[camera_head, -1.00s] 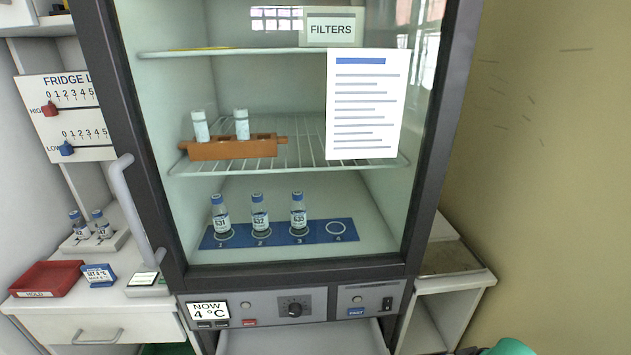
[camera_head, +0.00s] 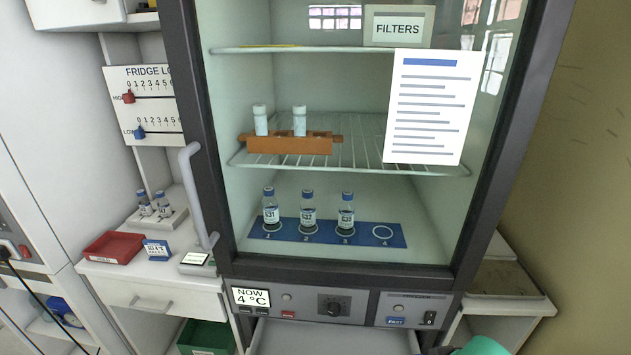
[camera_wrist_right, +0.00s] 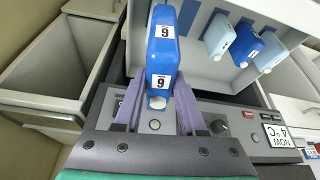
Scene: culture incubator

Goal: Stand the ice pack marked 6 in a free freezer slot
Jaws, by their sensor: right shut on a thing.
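In the right wrist view, my right gripper (camera_wrist_right: 157,97) is shut on a blue ice pack (camera_wrist_right: 164,58) with white labels reading 6. The pack extends away from the fingers, over the open freezer drawer. Inside the drawer (camera_wrist_right: 198,78), a pale blue pack (camera_wrist_right: 218,36), a darker blue pack (camera_wrist_right: 246,47) and another pale pack (camera_wrist_right: 271,56) stand in a row. In the head view, the open drawer (camera_head: 310,338) shows only at the bottom edge, below the fridge panel. My left gripper is not in view.
The fridge door (camera_head: 222,235) is closed, with vials and a rack behind its glass. The control panel (camera_head: 335,306) sits above the drawer. A green bin (camera_head: 205,338) stands at lower left. A counter with a red tray (camera_head: 113,248) is at left.

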